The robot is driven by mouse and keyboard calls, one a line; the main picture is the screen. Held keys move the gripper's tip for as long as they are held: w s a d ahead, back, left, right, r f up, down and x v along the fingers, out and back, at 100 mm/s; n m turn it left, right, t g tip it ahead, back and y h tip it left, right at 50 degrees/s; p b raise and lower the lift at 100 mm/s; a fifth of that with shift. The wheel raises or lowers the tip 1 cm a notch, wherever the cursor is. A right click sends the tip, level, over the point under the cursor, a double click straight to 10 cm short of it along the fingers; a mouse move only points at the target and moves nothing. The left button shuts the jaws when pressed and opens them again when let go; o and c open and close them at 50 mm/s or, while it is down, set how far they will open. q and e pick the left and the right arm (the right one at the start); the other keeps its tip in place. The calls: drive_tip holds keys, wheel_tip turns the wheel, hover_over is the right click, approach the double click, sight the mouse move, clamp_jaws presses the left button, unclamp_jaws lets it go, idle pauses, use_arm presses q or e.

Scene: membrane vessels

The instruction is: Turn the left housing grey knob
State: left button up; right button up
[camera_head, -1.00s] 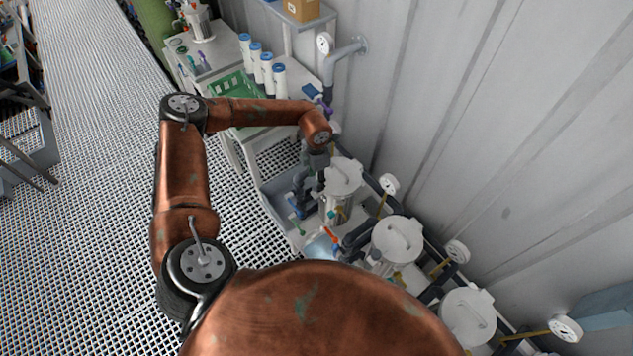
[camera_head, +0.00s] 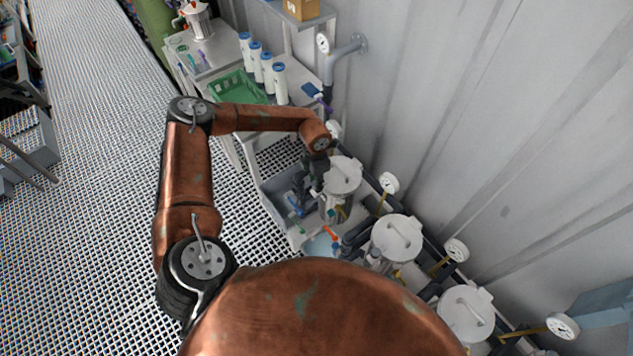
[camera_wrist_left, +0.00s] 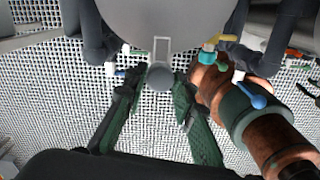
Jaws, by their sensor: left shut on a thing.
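The left housing (camera_head: 343,176) is a white-grey vessel with a round lid, farthest back in the row in the head view. Its large pale body (camera_wrist_left: 170,18) fills the top of the left wrist view. The grey knob (camera_wrist_left: 160,77) is a small round knob below that body. My left gripper (camera_wrist_left: 161,88) has a dark green finger on each side of the knob and is shut on it. In the head view my left gripper (camera_head: 317,172) is at the left side of the housing, and the knob cannot be made out there. My right gripper is not in view.
Two more housings, the middle one (camera_head: 397,238) and the near one (camera_head: 466,312), stand along the wall. Pipes and pressure gauges (camera_head: 389,183) sit beside them. Blue-handled valves (camera_wrist_left: 257,101) are near the gripper.

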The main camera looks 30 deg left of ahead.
use_arm(q)
clamp_jaws()
drive_tip(key=shift+n, duration=0.3)
drive_tip(key=n, duration=0.3)
drive_tip(key=shift+n+b, duration=0.3)
drive_tip(key=shift+b, duration=0.05)
drive_tip(key=n, duration=0.4)
drive_tip(key=shift+n+b, duration=0.3)
drive_tip(key=shift+b, duration=0.05)
drive_tip(key=n, duration=0.5)
drive_tip(key=shift+n+b, duration=0.35)
drive_tip(key=shift+n, duration=1.65)
